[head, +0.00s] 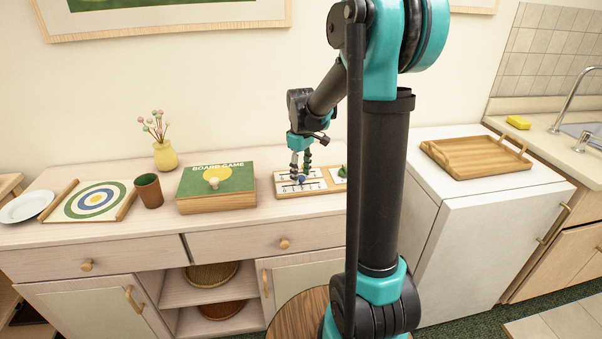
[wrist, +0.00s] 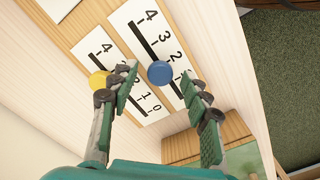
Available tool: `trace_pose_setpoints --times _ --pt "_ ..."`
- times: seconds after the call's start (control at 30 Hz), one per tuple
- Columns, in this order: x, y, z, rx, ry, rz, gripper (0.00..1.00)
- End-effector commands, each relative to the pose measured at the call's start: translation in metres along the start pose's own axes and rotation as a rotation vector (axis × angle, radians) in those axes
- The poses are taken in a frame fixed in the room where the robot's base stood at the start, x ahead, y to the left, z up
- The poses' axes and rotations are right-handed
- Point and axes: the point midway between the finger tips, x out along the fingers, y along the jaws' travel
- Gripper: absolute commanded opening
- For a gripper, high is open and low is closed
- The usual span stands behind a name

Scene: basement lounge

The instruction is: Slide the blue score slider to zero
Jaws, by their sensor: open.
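The blue score slider (wrist: 159,72) is a round knob on a slotted white track with printed numbers, sitting at about the 2. The track is on the wooden score board (head: 318,190) on the cabinet top. My gripper (wrist: 160,85) is open, its fingers apart on either side of the track. The blue knob lies between the fingertips, with visible gaps to both. In the head view my gripper (head: 299,170) points down over the board, with the small blue knob (head: 301,180) at its tips. The zero end of the blue track is hidden behind a finger.
A yellow slider (wrist: 97,80) sits on the parallel track, close to one finger. The green board game box (head: 217,187) stands left of the board, with a brown cup (head: 148,191) beyond it. A small green object (head: 343,171) is at the board's right.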

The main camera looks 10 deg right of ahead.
Motion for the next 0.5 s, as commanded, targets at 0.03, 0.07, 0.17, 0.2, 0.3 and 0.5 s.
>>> trace_pose_setpoints --times 0.03,0.07,0.17,0.2,0.3,0.5 --pt "0.0008 0.0000 0.0000 0.000 0.000 0.000 0.47" --pt "0.0010 0.0000 0.0000 0.000 0.000 0.000 0.47" --pt "0.0009 0.0000 0.0000 0.000 0.000 0.000 0.47" --pt "0.0008 0.0000 0.0000 0.000 0.000 0.000 0.47" --pt "0.0007 0.0000 0.0000 0.000 0.000 0.000 0.41" --pt "0.0006 0.0000 0.0000 0.000 0.000 0.000 0.16"
